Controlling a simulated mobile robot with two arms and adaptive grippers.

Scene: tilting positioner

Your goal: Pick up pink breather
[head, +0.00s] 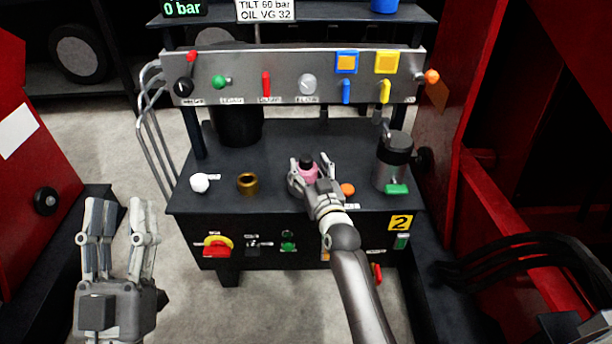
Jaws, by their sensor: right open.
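The pink breather (309,173), a small pink body with a black cap, stands on the dark bench top near its front middle. My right gripper (307,177) is at the breather, with its fingers open around it; part of the breather's lower body is hidden by the gripper. I cannot tell whether the fingers touch it. My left gripper (118,220) is open and empty, over the floor at the left, away from the bench.
On the bench top (290,140) are a white knob (200,183), a brass ring (248,184), an orange part (347,189) and a grey-black canister (393,162). A grey valve panel (300,90) with coloured levers spans the back. Red machine walls flank both sides.

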